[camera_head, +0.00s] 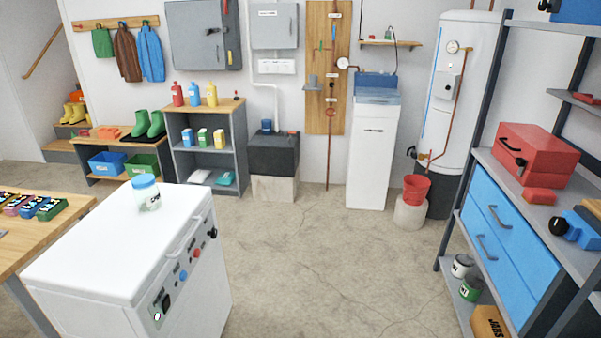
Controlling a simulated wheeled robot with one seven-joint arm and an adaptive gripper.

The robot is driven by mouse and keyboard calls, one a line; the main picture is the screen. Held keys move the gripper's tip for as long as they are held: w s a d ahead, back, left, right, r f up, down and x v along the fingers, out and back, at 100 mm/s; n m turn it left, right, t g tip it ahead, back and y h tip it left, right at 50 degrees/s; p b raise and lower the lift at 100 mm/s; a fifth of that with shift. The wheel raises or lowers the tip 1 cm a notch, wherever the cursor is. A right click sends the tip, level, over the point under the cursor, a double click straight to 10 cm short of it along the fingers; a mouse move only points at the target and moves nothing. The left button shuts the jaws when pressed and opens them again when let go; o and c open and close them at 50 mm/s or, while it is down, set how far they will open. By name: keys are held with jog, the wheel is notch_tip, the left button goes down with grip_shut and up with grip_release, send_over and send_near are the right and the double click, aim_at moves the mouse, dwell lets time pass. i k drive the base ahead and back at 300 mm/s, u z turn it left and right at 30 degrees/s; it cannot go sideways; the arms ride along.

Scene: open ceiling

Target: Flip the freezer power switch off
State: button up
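The white chest freezer (95,245) stands at the lower left with its lid closed. Its narrow control panel is on the side facing right. A small dark switch (167,301) with a white mark beside it sits near the panel's lower end. A blue round control (183,275), a red round control (197,252) and a black knob (213,233) follow farther along. The labels are too small to read, and I cannot tell the switch's position. A pale handle (184,238) is above the panel. My gripper is not in view.
A lidded jar (148,193) stands on the freezer lid. A wooden table (35,240) is close to the freezer's left. A grey shelf unit with blue drawers (508,235) stands at the right. The concrete floor (320,270) between is clear.

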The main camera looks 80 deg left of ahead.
aim_at(167, 303)
jog(key=u, duration=3.95)
jog(key=k, duration=0.75)
jog(key=u, duration=0.35)
